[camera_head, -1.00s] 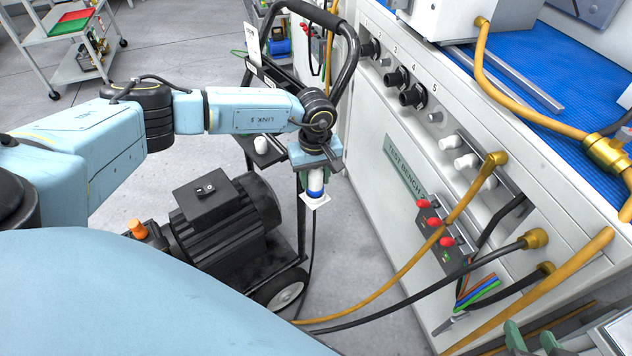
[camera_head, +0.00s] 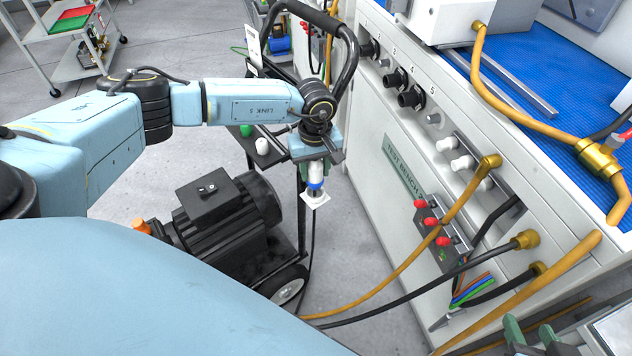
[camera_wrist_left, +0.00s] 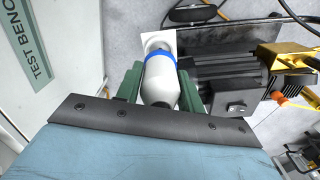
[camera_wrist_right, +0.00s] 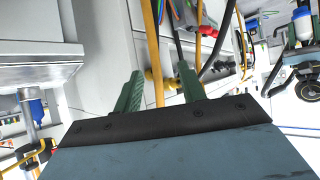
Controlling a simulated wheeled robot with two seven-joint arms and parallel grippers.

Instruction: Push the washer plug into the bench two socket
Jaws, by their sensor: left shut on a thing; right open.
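My left gripper (camera_head: 315,168) is shut on a white plug with a blue ring (camera_head: 315,184). The plug hangs below the fingers with a square white plate at its lower end. In the left wrist view the plug (camera_wrist_left: 160,82) sits between the green fingers (camera_wrist_left: 158,85). It is held in the air to the left of bench two (camera_head: 385,225), apart from it. Black round sockets (camera_head: 411,97) line the bench's upper face; I cannot tell which is meant. My right gripper (camera_wrist_right: 160,88) is open and empty, beside the bench front. Its green fingers show at the lower right in the head view (camera_head: 530,335).
A black motor (camera_head: 225,215) on a wheeled trolley stands below and left of the left gripper. Yellow and black cables (camera_head: 385,280) cross from the bench front to the floor. A box with red knobs (camera_head: 430,225) juts from the bench. Grey floor is open behind the motor.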

